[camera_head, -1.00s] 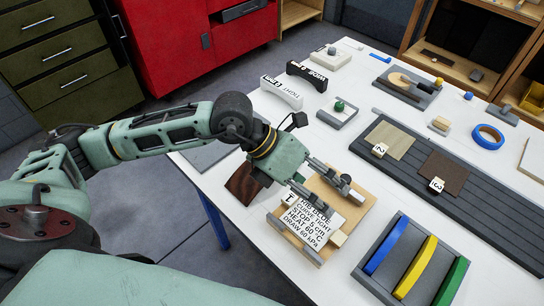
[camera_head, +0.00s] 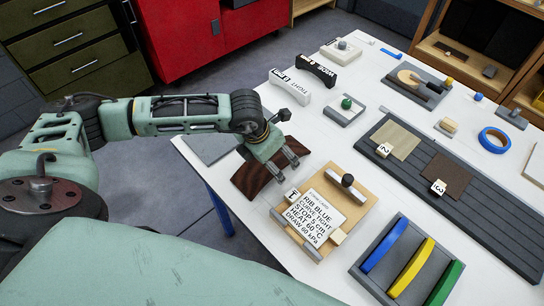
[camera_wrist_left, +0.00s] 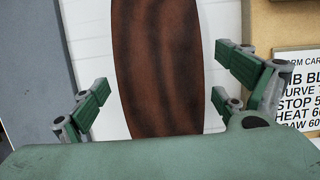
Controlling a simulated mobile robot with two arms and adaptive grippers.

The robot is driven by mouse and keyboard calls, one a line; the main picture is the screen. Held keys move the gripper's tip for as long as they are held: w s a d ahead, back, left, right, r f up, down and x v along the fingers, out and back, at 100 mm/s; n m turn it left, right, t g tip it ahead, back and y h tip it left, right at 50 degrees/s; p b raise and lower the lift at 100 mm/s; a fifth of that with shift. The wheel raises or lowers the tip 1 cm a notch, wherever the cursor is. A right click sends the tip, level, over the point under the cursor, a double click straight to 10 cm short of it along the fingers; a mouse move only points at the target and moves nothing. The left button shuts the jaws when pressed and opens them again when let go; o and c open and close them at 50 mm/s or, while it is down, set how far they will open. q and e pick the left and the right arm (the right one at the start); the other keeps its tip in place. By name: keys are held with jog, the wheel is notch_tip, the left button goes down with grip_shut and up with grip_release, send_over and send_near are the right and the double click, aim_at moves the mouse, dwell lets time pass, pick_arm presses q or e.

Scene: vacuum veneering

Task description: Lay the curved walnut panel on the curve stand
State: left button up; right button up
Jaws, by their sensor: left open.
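The curved walnut panel (camera_head: 249,181) is dark brown and lies on the white table near its left edge, partly covered by my left gripper. In the left wrist view the panel (camera_wrist_left: 158,40) runs lengthwise between the fingers, with white table on both sides. My left gripper (camera_head: 286,163) is open above the panel, with no contact visible. Its fingers (camera_wrist_left: 165,85) stand apart to either side of the panel. Two blocks with hollowed tops stand farther back: a white one marked TIGHT (camera_head: 290,88) and a black one marked WIDE (camera_head: 317,70). My right gripper is out of view.
A wooden board (camera_head: 352,206) with a card reading "CURVE TIGHT" is just right of the panel. A grey plate (camera_head: 208,148) lies to its left. A green-knobbed holder (camera_head: 343,112), a dark slatted mat (camera_head: 478,203) and a rack of coloured strips (camera_head: 372,277) fill the right.

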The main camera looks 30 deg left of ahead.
pick_arm(q)
jog(key=shift+f, duration=0.25)
jog(key=shift+w, duration=0.1)
jog(key=c, duration=1.3)
jog(key=shift+r, duration=0.15)
